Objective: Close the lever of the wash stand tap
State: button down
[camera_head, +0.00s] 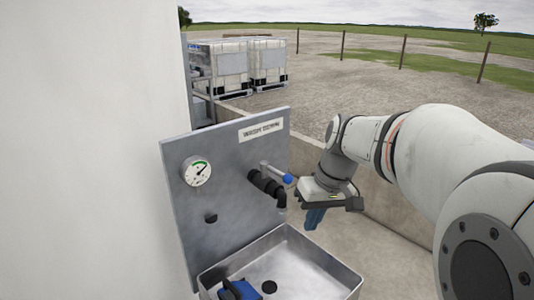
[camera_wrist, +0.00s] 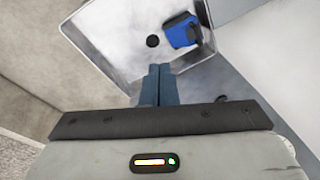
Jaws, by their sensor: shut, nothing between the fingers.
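The wash stand tap (camera_head: 266,186) is a black fitting on a grey upright panel, with its spout bent down over the basin. Its lever (camera_head: 275,172) is a thin grey bar on top of the tap, ending in a blue tip (camera_head: 287,179) that sticks out from the panel. In the wrist view my gripper (camera_wrist: 160,75) shows both fingers together and empty. The lever is not clearly seen there.
A metal basin (camera_head: 347,275) lies below the tap; its rim (camera_wrist: 78,45) shows in the wrist view. A blue and black object (camera_head: 238,290) sits in it. The panel (camera_head: 225,165) carries a gauge (camera_head: 197,171) and a WASH DOWN sign (camera_head: 261,130). A low wall (camera_head: 370,200) runs behind my gripper.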

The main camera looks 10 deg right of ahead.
aim_at(276, 172)
jog(key=w+d+r+n+y+p, duration=0.2)
jog(key=w+d+r, duration=0.1)
jog(key=w, duration=0.4)
jog(key=w+d+r+n+y+p, duration=0.2)
jog(key=w+d+r, duration=0.1)
jog(key=w, duration=0.4)
jog(key=w+d+r+n+y+p, duration=0.2)
jog(key=w+d+r, duration=0.1)
jog(key=w, duration=0.3)
jog(key=s+a+f+p, duration=0.1)
jog(key=a+f+p, duration=0.2)
jog(key=a+f, duration=0.4)
jog(key=a, duration=0.2)
jog(key=shift+a, duration=0.35)
jog(key=shift+s+a, duration=0.1)
